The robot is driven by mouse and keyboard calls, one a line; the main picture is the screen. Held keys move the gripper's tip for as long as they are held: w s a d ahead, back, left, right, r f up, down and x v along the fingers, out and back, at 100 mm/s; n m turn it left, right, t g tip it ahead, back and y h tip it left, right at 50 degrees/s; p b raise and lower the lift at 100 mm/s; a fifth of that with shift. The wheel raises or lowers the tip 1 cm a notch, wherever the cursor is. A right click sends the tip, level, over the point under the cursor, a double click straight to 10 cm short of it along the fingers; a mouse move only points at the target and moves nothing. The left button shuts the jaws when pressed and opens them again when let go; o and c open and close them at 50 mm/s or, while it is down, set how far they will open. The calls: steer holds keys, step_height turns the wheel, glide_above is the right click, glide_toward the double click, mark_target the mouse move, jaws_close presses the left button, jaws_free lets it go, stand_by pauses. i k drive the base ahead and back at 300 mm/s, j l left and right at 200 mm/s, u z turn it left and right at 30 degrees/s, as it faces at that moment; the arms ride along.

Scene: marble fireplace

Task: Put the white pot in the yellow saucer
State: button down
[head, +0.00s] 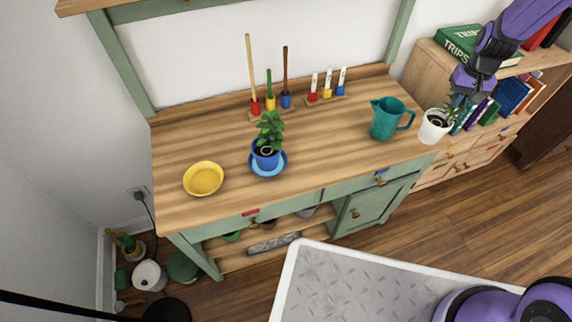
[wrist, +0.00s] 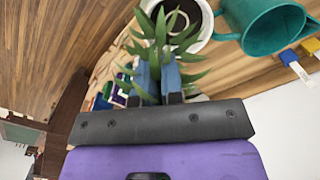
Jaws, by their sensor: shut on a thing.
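The white pot (head: 432,132), with dark soil and a spiky green plant, is at the right end of the wooden worktop, right of the teal jug. I cannot tell whether its base touches the wood. My gripper (head: 461,99) reaches in from the upper right and is shut among the plant's leaves. In the wrist view its blue fingers (wrist: 157,72) are amid the leaves, beside the white pot's rim (wrist: 211,22); leaves hide the exact grip. The yellow saucer (head: 203,179) lies empty at the left front of the worktop.
A blue pot (head: 265,158) with a plant stands in a blue saucer (head: 269,172), right of the yellow saucer. The teal jug (head: 384,124) stands near the white pot. Tool holders line the back. A bookshelf (head: 440,65) is at the right. The worktop's middle is clear.

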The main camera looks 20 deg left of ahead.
mark_target(205, 181)
steer(key=k+l+u, duration=0.15)
steer(key=u, duration=0.4)
steer(key=i+j+u, duration=0.15)
steer(key=j, duration=0.15)
